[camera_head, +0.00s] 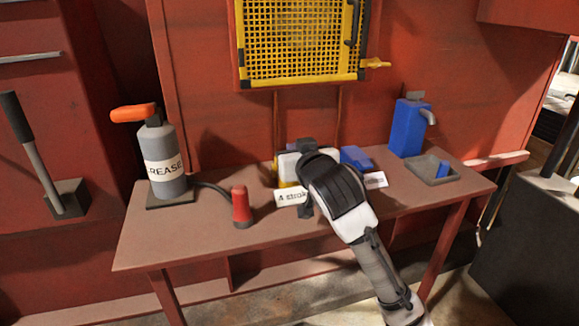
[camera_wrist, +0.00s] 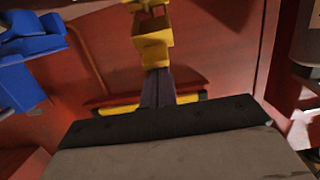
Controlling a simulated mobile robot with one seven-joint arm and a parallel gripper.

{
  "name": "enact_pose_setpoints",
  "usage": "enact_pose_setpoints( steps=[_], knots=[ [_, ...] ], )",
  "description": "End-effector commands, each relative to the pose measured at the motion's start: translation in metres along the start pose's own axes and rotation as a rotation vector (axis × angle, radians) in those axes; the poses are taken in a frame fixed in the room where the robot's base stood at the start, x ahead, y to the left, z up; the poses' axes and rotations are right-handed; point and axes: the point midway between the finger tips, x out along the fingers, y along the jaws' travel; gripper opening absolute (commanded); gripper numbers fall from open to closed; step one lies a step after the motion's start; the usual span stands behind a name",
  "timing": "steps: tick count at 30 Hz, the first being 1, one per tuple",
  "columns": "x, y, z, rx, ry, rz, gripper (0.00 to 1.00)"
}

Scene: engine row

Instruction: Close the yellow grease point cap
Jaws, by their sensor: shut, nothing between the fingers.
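In the wrist view a yellow box-like part (camera_wrist: 152,42) stands at the top centre, with a smaller yellow piece above it. I take it for the yellow grease point; whether its cap is open I cannot tell. My gripper (camera_wrist: 157,76) is shut and empty, its dark fingertips at the lower edge of the yellow part; touching or just apart I cannot tell. In the head view my gripper's hand (camera_head: 336,188) is over the middle of the table. It hides most of the yellow part (camera_head: 286,172), which shows only as a sliver.
A blue part (camera_wrist: 28,62) is at the wrist view's left. On the table (camera_head: 140,243) stand a grease canister (camera_head: 168,165), a red nozzle (camera_head: 241,207), a "4 stroke" label (camera_head: 291,197), a blue block (camera_head: 356,158), a blue dispenser (camera_head: 407,128) and a grey tray (camera_head: 420,177).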

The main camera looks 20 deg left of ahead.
Motion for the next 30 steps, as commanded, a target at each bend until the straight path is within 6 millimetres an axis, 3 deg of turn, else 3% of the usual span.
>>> enact_pose_setpoints(
  steps=[1, 6, 30],
  knots=[
    [0.0, -0.001, 0.013, 0.005, 0.036, -0.003, 0.0],
    [-0.007, 0.0, 0.021, 0.005, 0.144, -0.002, 0.0],
    [-0.013, 0.0, 0.029, 0.0, 0.14, -0.002, 0.0]
  ],
)
